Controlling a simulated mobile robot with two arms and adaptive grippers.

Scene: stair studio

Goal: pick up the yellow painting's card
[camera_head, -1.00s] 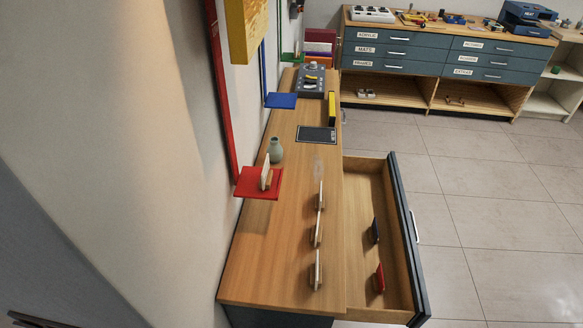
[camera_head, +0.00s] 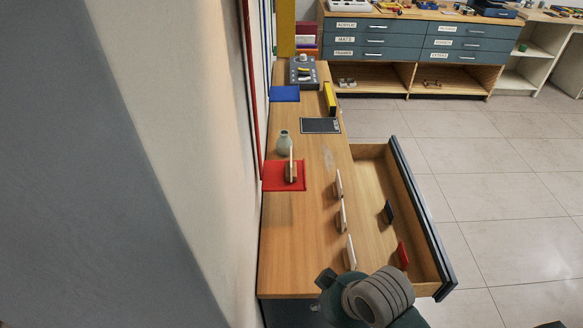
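Three white cards in small wooden holders stand in a row along the wooden counter: a far card (camera_head: 338,185), a middle card (camera_head: 341,216) and a near card (camera_head: 350,252). I cannot read which one belongs to the yellow painting (camera_head: 286,28), whose edge shows on the wall. My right gripper (camera_head: 328,284) is at the counter's near end, just short of the near card. My own wrist hides much of it, and its opening is unclear. My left gripper is out of view.
An open drawer (camera_head: 378,165) juts out on the right, holding a dark upright piece (camera_head: 388,212) and a red one (camera_head: 403,256).

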